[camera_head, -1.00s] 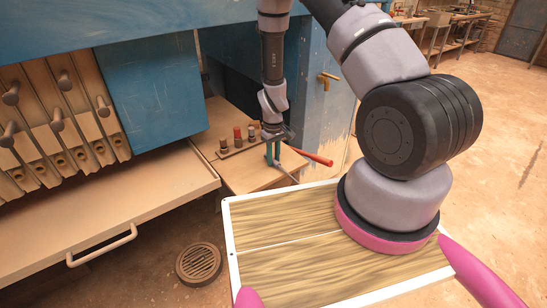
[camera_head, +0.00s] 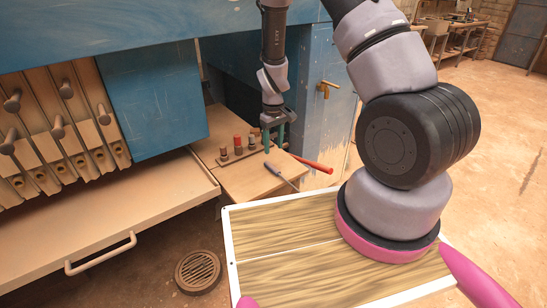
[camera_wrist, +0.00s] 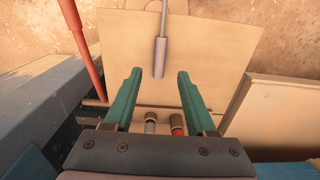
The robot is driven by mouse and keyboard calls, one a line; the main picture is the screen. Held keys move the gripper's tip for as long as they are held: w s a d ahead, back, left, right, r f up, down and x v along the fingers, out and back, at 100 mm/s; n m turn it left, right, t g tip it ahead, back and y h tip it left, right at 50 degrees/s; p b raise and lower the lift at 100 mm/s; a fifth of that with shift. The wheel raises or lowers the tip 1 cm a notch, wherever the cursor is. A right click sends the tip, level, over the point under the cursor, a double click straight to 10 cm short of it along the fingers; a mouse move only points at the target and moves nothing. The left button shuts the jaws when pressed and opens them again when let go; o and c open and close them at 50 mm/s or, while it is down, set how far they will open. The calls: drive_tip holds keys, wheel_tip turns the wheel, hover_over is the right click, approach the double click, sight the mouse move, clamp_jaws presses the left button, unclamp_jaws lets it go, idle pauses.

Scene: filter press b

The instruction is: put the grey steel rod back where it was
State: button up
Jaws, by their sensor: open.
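The thing that best fits the grey steel rod is a grey piece (camera_head: 274,168) with a thick end and a thin shaft. It lies on the small wooden shelf (camera_head: 238,181), its shaft reaching toward the front edge. It also shows in the wrist view (camera_wrist: 160,57), its thick end toward my gripper. My gripper (camera_head: 274,142) has two teal fingers, open and empty, above the shelf beside the rack. In the wrist view the fingers (camera_wrist: 160,75) stand apart on either side of the thick end's line, touching nothing that I can see.
A small rack (camera_head: 240,154) with several short red and grey pegs stands at the shelf's back. A red bar (camera_head: 313,163) sticks out over the right edge. A tan drawer (camera_head: 125,210) is left, a blue cabinet (camera_head: 327,110) right. Clear wood surrounds the grey piece.

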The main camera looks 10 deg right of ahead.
drive_tip(key=shift+r, duration=1.6)
drive_tip(key=s+d+r+m+t+y, duration=0.1)
drive_tip(key=s+r+m+t, duration=0.1)
drive_tip(key=r, duration=1.1)
drive_tip(key=s+d+r+m+t+y, duration=0.1)
drive_tip(key=s+r+m, duration=0.1)
drive_tip(key=r, duration=1)
drive_tip(key=s+d+r+m+t, duration=0.1)
drive_tip(key=s+r+m+t, duration=0.1)
drive_tip(key=s+r, duration=0.6)
drive_tip(key=s+d+r+m+t, duration=0.2)
drive_tip(key=s+r, duration=0.6)
drive_tip(key=s, duration=0.1)
drive_tip(key=shift+s+d+m, duration=0.2)
drive_tip(key=shift+d+m, duration=0.05)
drive_tip(key=shift+m, duration=0.15)
